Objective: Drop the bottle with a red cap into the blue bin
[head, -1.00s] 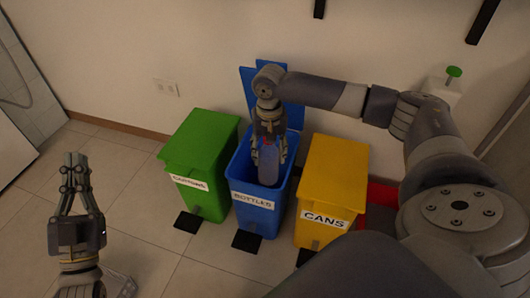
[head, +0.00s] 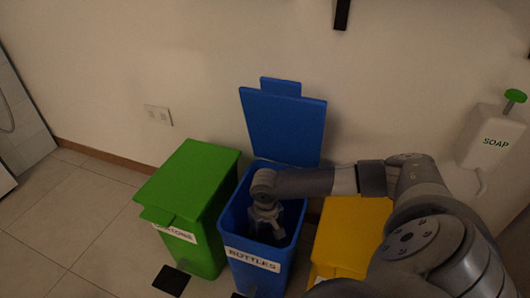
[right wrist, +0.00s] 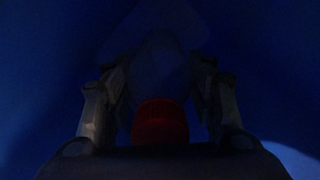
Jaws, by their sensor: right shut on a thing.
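The blue bin (head: 232,215) stands in the middle with its lid (head: 284,125) raised against the wall and a BOTTLES label on its front. My right gripper (head: 272,228) reaches down inside the bin, and its fingertips are hidden or dark in the head view. In the right wrist view, my right gripper's fingers (right wrist: 160,110) are on either side of the bottle with a red cap (right wrist: 160,122), with dark blue bin walls around. The gripper is shut on the bottle. The bottle's body is too dark to make out clearly. My left gripper is out of the head view.
A green bin (head: 190,180) with a closed lid stands to the left of the blue bin. A yellow bin (head: 345,235) stands to the right, partly behind my right arm. A soap dispenser (head: 493,140) hangs on the wall at right. Tiled floor is clear at left.

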